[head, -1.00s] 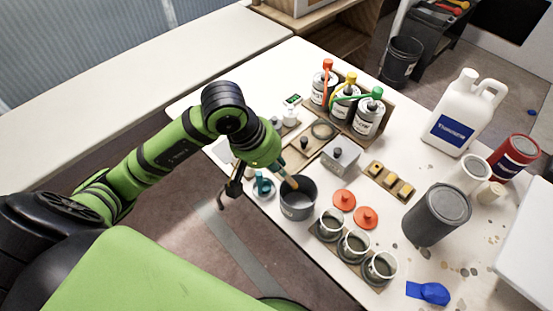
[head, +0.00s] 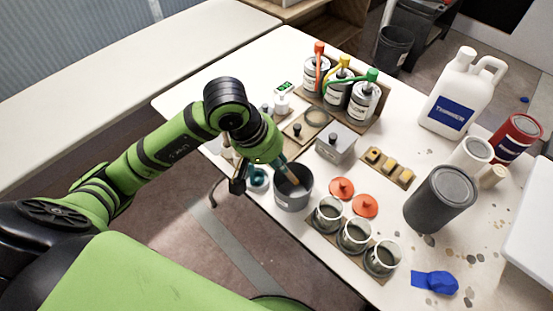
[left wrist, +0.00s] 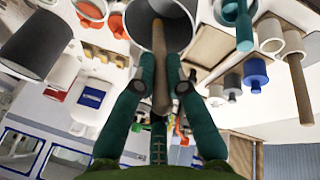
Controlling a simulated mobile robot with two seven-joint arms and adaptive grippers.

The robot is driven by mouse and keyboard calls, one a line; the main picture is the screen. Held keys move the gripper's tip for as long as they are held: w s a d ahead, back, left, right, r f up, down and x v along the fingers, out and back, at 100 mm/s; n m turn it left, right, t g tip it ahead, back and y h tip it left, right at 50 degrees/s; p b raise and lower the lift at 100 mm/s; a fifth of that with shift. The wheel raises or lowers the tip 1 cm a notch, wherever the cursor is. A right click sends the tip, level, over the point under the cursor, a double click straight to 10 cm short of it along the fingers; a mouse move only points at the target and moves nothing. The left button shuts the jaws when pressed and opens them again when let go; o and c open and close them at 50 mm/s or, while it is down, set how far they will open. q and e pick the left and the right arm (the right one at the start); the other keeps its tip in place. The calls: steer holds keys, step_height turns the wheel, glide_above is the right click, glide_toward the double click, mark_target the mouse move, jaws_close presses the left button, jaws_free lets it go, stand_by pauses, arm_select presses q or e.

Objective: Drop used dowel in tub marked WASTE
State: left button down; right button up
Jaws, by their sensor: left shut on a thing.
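My left gripper (head: 281,160) is shut on a brown wooden dowel (head: 291,175), which slants down over the mouth of a dark grey tub (head: 294,202). The tub stands near the table's edge; a small pale label on its side is too small to read. In the left wrist view the two teal fingers (left wrist: 162,82) close on the dowel (left wrist: 158,60), and its far end overlaps the open grey tub (left wrist: 183,35). I cannot tell how deep the dowel's tip reaches. My right gripper is not in view.
Several glass cups (head: 354,235) stand right of the tub, with orange lids (head: 341,188) behind. A grey box (head: 336,143) and capped bottles (head: 363,100) stand farther back. A teal item (head: 257,180) sits close left of the tub. A dark can (head: 440,199) stands right.

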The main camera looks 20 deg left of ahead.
arm_select(q)
steer(key=c, duration=1.2)
jaws_free()
steer(key=shift+r, duration=0.1)
steer(key=v, duration=1.2)
steer(key=shift+d, duration=0.1)
